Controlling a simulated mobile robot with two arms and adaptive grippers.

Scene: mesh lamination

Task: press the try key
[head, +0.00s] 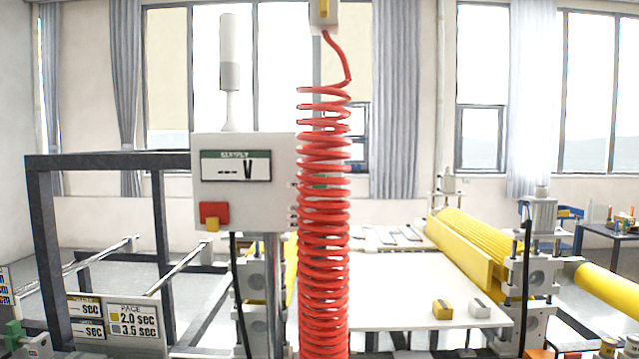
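I cannot make out a key labelled "try". Neither of my grippers is in view.
A coiled red hose (323,200) hangs in the middle and hides what is behind it. A white table (415,290) holds a yellow block (442,309) and a whitish block (480,308). Yellow rollers (465,240) are at the right. A dark frame (100,160) stands at the left.

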